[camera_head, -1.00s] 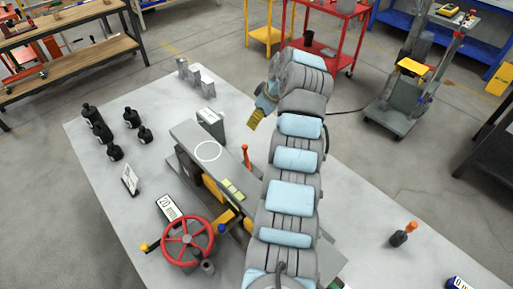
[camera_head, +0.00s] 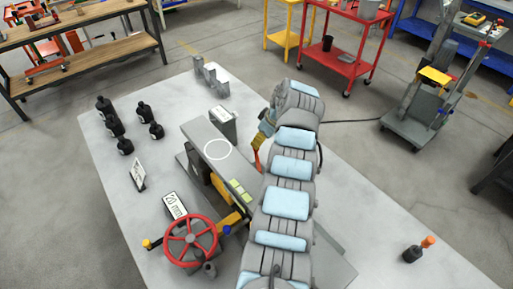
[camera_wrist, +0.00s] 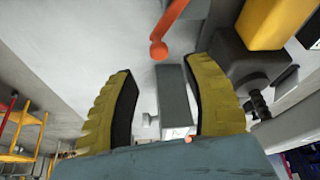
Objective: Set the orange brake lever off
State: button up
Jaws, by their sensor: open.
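The orange brake lever (camera_head: 257,161) stands at the right side of the grey screw jack (camera_head: 207,146), largely hidden by my gripper in the head view. In the wrist view the lever (camera_wrist: 159,48) shows a round orange knob on an orange arm running up to the picture's top. My gripper (camera_head: 262,142) is close to the lever's top end. In the wrist view its yellow ribbed fingers (camera_wrist: 161,72) are wide apart and empty. The knob lies just beyond the fingertips, roughly midway between them; contact cannot be told. The jack's red handwheel (camera_head: 190,240) is at the front.
Several black weights (camera_head: 115,128) stand at the table's left. A small white card (camera_head: 138,174) and grey metal blocks (camera_head: 209,77) are on the table. A black piece with an orange top (camera_head: 427,241) stands at the right. The table between is clear.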

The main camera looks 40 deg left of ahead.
aim_at(258, 159)
jog(key=shift+b+x, duration=0.85)
jog(key=shift+x, duration=2.25)
grip_shut()
